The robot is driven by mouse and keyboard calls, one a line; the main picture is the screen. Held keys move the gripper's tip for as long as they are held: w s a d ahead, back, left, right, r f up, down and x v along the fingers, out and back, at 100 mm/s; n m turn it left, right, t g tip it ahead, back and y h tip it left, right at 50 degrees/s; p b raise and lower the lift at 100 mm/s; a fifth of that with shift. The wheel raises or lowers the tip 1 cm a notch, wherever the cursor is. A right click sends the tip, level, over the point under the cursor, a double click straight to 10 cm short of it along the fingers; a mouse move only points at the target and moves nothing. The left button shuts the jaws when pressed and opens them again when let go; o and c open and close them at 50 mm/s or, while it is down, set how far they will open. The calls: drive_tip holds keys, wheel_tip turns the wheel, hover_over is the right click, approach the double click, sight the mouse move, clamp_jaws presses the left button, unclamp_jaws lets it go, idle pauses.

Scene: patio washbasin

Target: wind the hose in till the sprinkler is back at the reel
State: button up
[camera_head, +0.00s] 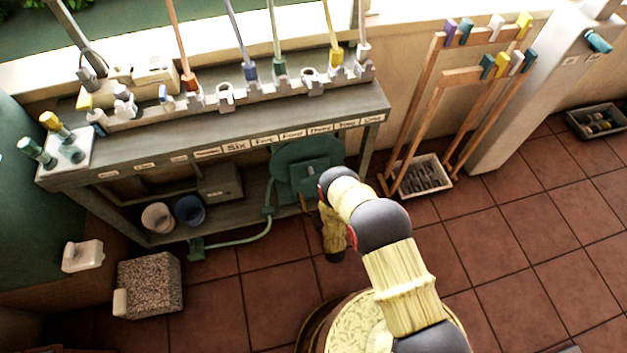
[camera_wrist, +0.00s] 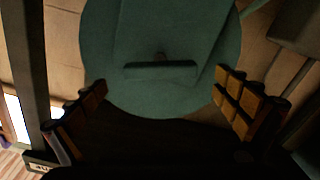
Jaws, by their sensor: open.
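The green hose reel (camera_head: 300,160) is under the right end of the bench. Its round face fills the upper middle of the wrist view (camera_wrist: 110,50), with a dark crossbar (camera_wrist: 160,70) on it. A green hose (camera_head: 245,238) runs from the reel down and left along the floor to the green sprinkler (camera_head: 196,249), which lies by the bench's front left foot, apart from the reel. My gripper (camera_wrist: 162,84) is open, its two fingers to either side below the crossbar, with nothing seen between them. In the head view my arm mostly hides the gripper.
The bench (camera_head: 150,185) stands over the reel, with two pots (camera_head: 189,210) and a box (camera_head: 220,182) on its lower shelf. A speckled block (camera_head: 150,284) stands left of the sprinkler. A wooden rack (camera_head: 414,120) stands right. Tiled floor (camera_head: 540,250) is clear at right.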

drive_tip(key=shift+b+x, duration=0.75)
drive_tip(key=shift+x, duration=1.8)
drive_tip(key=c, duration=0.3)
drive_tip(key=c, duration=1.4)
drive_tip(key=shift+o, duration=0.2)
